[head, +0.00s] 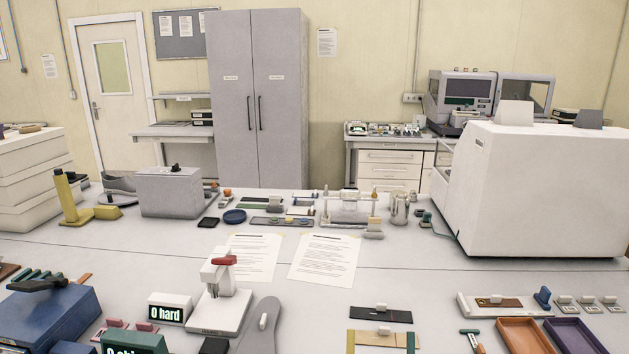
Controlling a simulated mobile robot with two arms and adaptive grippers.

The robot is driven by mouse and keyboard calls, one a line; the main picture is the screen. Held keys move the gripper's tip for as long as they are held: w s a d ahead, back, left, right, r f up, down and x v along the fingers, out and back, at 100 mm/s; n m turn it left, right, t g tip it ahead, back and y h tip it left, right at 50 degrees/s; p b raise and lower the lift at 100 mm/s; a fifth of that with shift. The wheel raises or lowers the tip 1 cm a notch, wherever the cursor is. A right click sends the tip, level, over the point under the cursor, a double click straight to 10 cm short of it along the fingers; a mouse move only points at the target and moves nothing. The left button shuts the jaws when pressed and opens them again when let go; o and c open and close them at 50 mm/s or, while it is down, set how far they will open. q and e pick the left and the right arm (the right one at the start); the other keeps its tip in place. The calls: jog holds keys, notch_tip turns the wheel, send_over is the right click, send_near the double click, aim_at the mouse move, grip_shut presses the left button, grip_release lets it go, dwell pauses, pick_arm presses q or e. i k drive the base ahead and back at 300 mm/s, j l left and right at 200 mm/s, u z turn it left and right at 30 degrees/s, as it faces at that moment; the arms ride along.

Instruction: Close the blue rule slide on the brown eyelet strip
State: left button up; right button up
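A brown eyelet strip (512,303) lies along a pale rule base (470,306) at the right front of the table in the head view. A small whitish block sits on the strip. A blue rule slide (543,296) stands at the right end of the base, and a gap shows between it and the right end of the brown strip. The strip's eyelets are too small to make out. Neither of my grippers shows in the head view.
Brown (527,322) and purple (570,322) trays lie in front of the rule. A teal-handled tool (471,338) lies left of them, a dark strip (392,314) further left. Small pale pieces (589,305) sit to the right. A large white machine (545,190) stands behind.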

aim_at(543, 297)
jog(key=z, duration=1.4)
jog(key=k+l, duration=0.15)
jog(key=l, duration=0.25)
jog(key=z, duration=0.05)
